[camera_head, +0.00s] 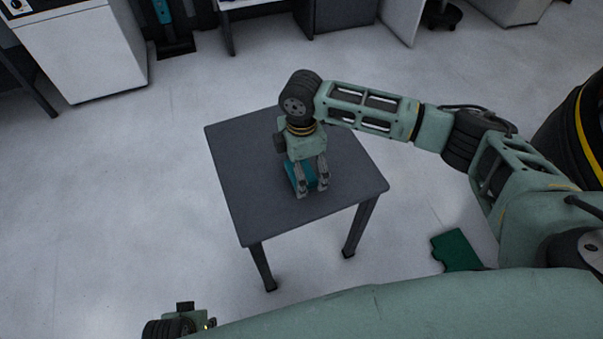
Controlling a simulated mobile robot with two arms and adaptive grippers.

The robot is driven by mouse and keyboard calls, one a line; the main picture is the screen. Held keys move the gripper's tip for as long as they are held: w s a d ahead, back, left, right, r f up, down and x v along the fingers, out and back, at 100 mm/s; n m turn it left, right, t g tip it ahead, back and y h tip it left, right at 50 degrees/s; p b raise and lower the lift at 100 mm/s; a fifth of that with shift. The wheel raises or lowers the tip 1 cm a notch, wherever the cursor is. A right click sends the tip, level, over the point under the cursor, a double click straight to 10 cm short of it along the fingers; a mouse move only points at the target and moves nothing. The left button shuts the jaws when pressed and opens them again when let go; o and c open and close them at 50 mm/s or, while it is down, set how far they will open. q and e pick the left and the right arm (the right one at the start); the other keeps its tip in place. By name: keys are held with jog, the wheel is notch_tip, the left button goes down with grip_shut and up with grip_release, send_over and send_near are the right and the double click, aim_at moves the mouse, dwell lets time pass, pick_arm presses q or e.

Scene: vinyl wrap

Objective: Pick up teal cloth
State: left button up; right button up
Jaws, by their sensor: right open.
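The teal cloth (290,173) lies on the dark grey table (248,209), partly hidden under my right gripper. My right gripper (312,192) points down over the cloth with its fingers apart, one on each side of part of it. I cannot tell whether the fingertips touch the cloth or the tabletop. My left gripper is not clearly visible; a part of my own body shows at the bottom left.
The tabletop around the cloth is bare. A dark green flat item (457,250) is low at the right, beyond the table. A white cabinet (84,52) stands at the back left, and desks line the back. Pale floor surrounds the table.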

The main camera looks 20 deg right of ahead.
jog(key=c, duration=1.1)
jog(key=shift+r, duration=0.45)
notch_tip(320, 180, up, 4)
jog(key=shift+w+f+p, duration=0.1)
jog(key=shift+p, duration=0.6)
pick_arm(q)
jog(key=s+f+p, duration=0.2)
jog(key=s+f, duration=0.4)
jog(key=f, duration=0.4)
jog(key=shift+s+a+g, duration=0.3)
jog(key=shift+a+g, duration=0.1)
jog(key=shift+a, duration=0.05)
pick_arm(e)
jog(key=s+d+r, duration=0.4)
jog(key=s+d, duration=0.1)
jog(key=s+d+r, duration=0.2)
jog(key=s+d, duration=0.1)
jog(key=shift+s+d+r, duration=0.15)
jog(key=shift+s+r, duration=0.05)
